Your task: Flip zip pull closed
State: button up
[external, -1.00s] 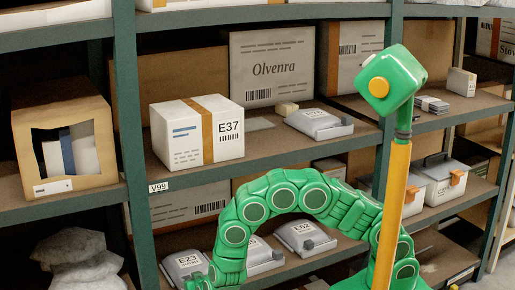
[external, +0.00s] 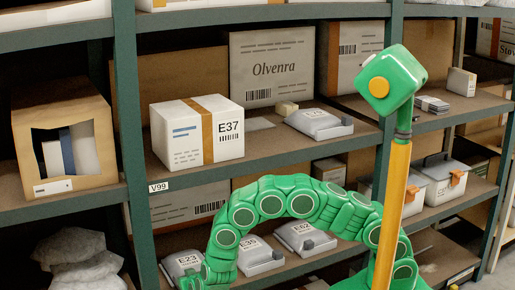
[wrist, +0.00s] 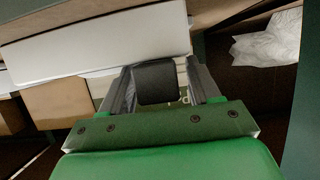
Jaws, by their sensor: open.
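Several grey-white cases with dark tabs lie on the lower shelf; E23 (external: 182,262), E35 (external: 259,256) and E62 (external: 303,238) can be read. In the external view my arm arches down beside E23, and its end runs to the bottom edge, so the fingertips are not visible there. In the wrist view my gripper (wrist: 157,88) is open, one finger on each side of a dark grey tab (wrist: 157,82) that looks like the zip pull. Pale, lettered surface shows behind the tab. Contact between fingers and tab cannot be told.
A white E37 box (external: 197,132) stands on the shelf above, with an open-fronted carton (external: 62,138) to its left. A green rack post (external: 133,100) rises left of the arm. Crumpled white bags (external: 78,258) lie at lower left. A large white box edge (wrist: 95,42) crosses the wrist view.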

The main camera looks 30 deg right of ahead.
grip_shut()
jog(key=d, duration=1.1)
jog(key=shift+d, duration=0.25)
grip_release()
jog(key=v, duration=0.7)
jog(key=shift+s+r, duration=0.2)
jog(key=shift+s, duration=0.15)
